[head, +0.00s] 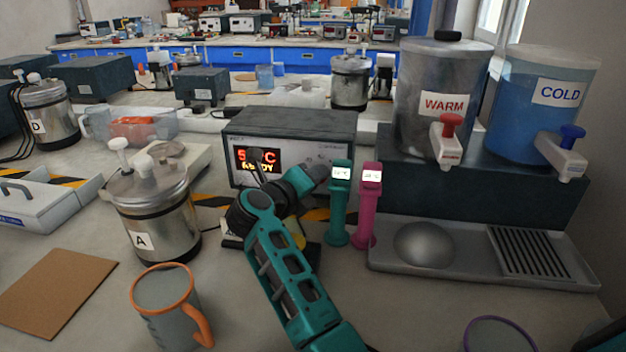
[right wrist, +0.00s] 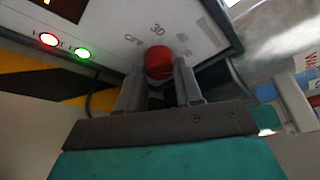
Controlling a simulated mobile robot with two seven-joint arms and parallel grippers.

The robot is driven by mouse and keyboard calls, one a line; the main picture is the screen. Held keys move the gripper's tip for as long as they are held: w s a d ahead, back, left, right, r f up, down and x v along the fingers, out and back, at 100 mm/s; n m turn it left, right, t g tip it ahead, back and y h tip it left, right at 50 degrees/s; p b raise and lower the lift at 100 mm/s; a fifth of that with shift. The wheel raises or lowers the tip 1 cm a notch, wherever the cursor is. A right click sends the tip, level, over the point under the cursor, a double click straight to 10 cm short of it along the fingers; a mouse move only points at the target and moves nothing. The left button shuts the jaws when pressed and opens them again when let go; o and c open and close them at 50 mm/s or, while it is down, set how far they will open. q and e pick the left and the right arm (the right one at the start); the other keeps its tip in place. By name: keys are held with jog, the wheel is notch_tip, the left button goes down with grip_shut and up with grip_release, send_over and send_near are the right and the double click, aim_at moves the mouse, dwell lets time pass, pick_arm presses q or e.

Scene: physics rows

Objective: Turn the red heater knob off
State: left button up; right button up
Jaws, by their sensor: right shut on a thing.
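The heater (head: 290,122) is a grey box with a pale front panel and a lit red and orange display, partly covered by my arm in the head view. The red heater knob (right wrist: 158,60) shows in the right wrist view, below printed marks reading "30" and "OFF". My right gripper (right wrist: 159,76) has one finger on each side of the knob and is shut on it. In the head view my right gripper (head: 325,172) reaches the panel's right part and hides the knob.
A teal stand (head: 340,205) and a pink stand (head: 366,205) are close to the right of my gripper. A metal pot marked A (head: 150,205) and a grey mug (head: 165,305) stand left. WARM (head: 440,85) and COLD (head: 530,110) dispensers stand right.

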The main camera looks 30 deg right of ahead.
pick_arm(q)
jog(key=shift+s+a+r+p, duration=0.15)
jog(key=shift+a+r+p, duration=0.5)
jog(key=shift+p, duration=0.8)
pick_arm(e)
jog(key=shift+f+n+t+h, duration=0.15)
jog(key=shift+n+h, duration=0.5)
jog(key=shift+n, duration=0.7)
jog(key=shift+f+n+t+h, duration=0.15)
jog(key=shift+n+h, duration=0.5)
jog(key=shift+n, duration=0.7)
pick_arm(q)
jog(key=shift+d+r, duration=0.1)
pick_arm(e)
jog(key=o, duration=1)
jog(key=shift+o, duration=0.2)
